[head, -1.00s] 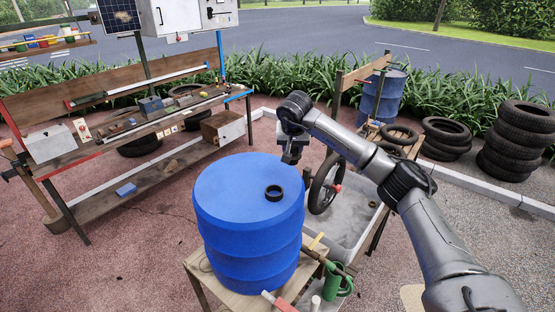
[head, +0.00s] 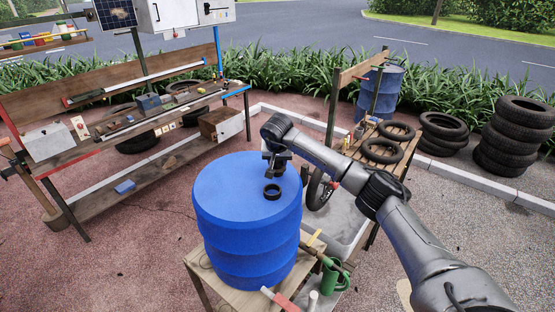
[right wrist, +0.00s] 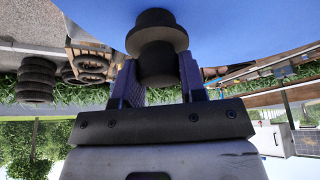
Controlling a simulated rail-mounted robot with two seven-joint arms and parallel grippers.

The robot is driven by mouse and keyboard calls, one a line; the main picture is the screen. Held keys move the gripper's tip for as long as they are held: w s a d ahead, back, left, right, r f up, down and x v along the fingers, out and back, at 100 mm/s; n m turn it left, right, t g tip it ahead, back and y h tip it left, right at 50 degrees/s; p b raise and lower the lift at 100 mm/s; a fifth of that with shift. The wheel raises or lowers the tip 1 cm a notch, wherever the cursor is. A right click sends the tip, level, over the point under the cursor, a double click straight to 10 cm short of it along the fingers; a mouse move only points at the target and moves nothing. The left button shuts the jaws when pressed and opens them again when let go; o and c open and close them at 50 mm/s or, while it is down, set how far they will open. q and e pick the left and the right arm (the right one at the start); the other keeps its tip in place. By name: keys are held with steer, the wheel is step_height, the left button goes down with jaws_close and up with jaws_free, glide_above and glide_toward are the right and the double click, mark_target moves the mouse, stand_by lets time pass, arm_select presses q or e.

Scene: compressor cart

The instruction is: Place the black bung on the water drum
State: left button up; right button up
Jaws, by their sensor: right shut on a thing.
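The blue water drum (head: 248,222) stands upright on a wooden stand in the head view. In the right wrist view my right gripper (right wrist: 158,84) is shut on the black bung (right wrist: 157,38), which has a wide flange. The blue drum top (right wrist: 230,30) fills the area beyond it. My left gripper is not in view.
A wooden workbench (head: 60,165) with tools stands at the left. A green watering can (head: 332,276) and tool handles lie at the drum's front right. Tyres (head: 515,140) are stacked at the right. A wheel (head: 319,190) stands behind my right arm.

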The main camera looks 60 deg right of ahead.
steer(key=shift+f, duration=0.1)
steer(key=o, duration=0.9)
